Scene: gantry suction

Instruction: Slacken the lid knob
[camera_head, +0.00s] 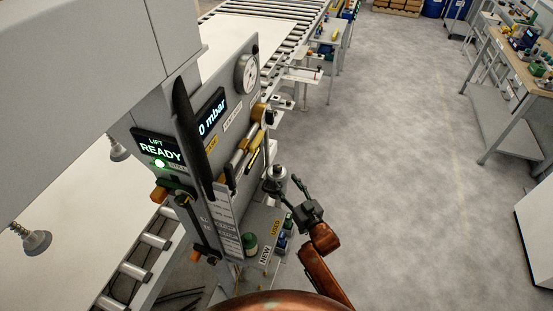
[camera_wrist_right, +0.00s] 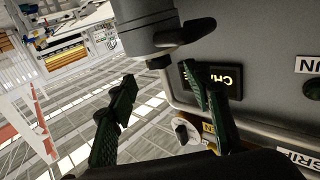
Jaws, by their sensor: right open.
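A grey cylindrical housing (camera_wrist_right: 148,28) fills the top of the right wrist view. A dark wing-shaped part (camera_wrist_right: 188,38) sticks out at its side, and a small dark stub (camera_wrist_right: 158,62) sits at its lower edge. I cannot tell for sure which is the lid knob. In the head view the housing (camera_head: 276,173) is beside the panel. My right gripper (camera_head: 284,184) is right by it; its green fingers are spread and empty. In the wrist view, the right gripper (camera_wrist_right: 158,76) has its fingertips either side of the stub, with no clear contact. My left gripper is not visible.
A shelf (camera_head: 262,226) marked NEW and USED lies below the housing. Open floor (camera_head: 405,150) stretches to the right.

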